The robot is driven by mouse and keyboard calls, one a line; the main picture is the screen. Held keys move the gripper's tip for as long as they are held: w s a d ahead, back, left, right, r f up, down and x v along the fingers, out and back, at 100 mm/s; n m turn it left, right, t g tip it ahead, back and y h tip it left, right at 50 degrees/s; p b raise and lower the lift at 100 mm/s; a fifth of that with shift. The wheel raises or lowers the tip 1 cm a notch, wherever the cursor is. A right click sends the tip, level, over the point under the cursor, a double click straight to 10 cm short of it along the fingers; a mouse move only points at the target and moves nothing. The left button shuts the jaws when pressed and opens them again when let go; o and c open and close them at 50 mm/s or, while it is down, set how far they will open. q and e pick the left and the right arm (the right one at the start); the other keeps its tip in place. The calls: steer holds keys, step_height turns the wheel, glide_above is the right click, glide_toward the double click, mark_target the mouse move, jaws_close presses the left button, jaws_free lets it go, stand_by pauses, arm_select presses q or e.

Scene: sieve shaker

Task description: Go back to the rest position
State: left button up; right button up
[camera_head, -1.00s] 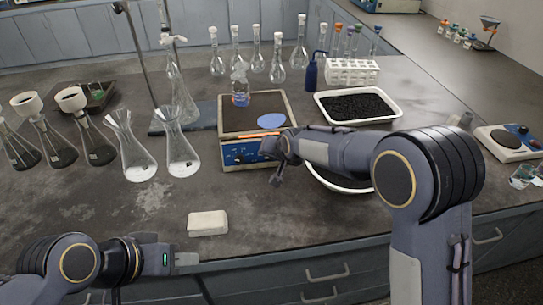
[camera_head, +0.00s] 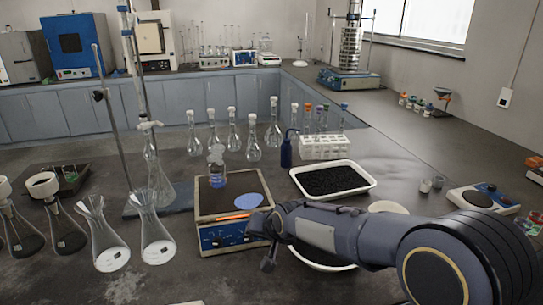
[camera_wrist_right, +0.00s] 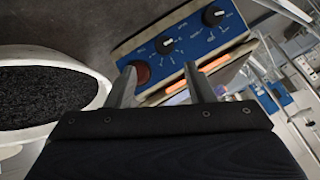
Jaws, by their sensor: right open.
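My right gripper (camera_wrist_right: 160,78) is open and empty in the right wrist view. Its fingers point at the blue front panel of a square-topped device (camera_wrist_right: 225,25), with a red round button (camera_wrist_right: 142,72) behind the gap between them; I cannot tell whether they touch it. In the head view my right arm comes in from the right and its gripper (camera_head: 267,250) is at the front right of the same device (camera_head: 225,236). A flask with blue liquid (camera_head: 218,180) and a blue disc (camera_head: 249,201) are on the device's top. My left gripper is not in view.
A white tray of black granules (camera_head: 365,190) is right of the device; a round pan (camera_head: 315,262) is partly hidden under my right arm. Conical flasks (camera_head: 157,245) stand at left. A sieve stack (camera_head: 350,48) stands at the back right.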

steer(key=s+d+r+m+p, duration=0.1)
steer(key=s+d+r, duration=0.3)
steer(key=s+d, duration=0.45)
steer(key=s+d+r+p, duration=0.1)
steer(key=s+d+r, duration=0.3)
steer(key=d, duration=0.7)
steer(key=s+d+f, duration=0.1)
steer(key=s+d, duration=0.1)
steer(key=s, duration=0.8)
steer(key=s+d+f+g, duration=0.1)
steer(key=s+d+f, duration=0.1)
steer(key=s, duration=0.8)
steer(key=shift+s+d+h+p, duration=0.35)
steer(key=shift+d+p, duration=0.1)
steer(key=shift+d, duration=0.3)
